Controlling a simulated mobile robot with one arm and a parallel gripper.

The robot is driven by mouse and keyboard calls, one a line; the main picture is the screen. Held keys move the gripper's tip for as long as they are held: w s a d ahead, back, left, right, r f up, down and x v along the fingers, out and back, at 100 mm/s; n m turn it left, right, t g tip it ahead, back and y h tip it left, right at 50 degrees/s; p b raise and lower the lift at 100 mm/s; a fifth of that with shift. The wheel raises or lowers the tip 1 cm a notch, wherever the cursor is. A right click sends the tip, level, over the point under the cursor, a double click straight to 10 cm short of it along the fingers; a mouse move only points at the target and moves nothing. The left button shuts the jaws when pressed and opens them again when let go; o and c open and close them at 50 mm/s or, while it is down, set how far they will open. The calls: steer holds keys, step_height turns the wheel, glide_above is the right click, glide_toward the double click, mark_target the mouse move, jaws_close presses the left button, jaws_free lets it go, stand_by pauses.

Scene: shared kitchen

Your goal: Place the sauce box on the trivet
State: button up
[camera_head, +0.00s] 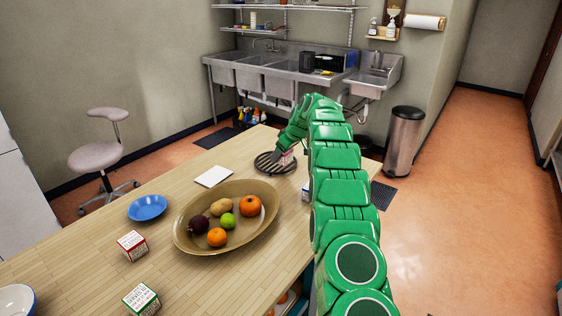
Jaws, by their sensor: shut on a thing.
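A small box (287,157), white and reddish in the part that shows, is held in my gripper (284,158). I take it for the sauce box; its label is too small to read and the gripper hides much of it. My gripper is shut on it at the far end of the table. The round dark slatted trivet (265,163) lies on the table under and beside the gripper. The box is over or on the trivet's right part; I cannot tell whether they touch.
An oval bowl (183,235) with several fruits stands in front of the trivet. A white square (213,176) and a blue dish (147,207) lie left. A red-and-white box (131,245) and a green-and-white box (141,299) stand nearer. My arm partly hides another box (306,191).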

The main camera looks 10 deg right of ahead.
mark_target(281, 160)
steer(key=shift+w+f, duration=0.2)
steer(key=shift+f, duration=0.1)
steer(key=shift+f, duration=1.5)
steer(key=o, duration=1.2)
steer(key=shift+f, duration=0.15)
steer(key=shift+c, duration=0.2)
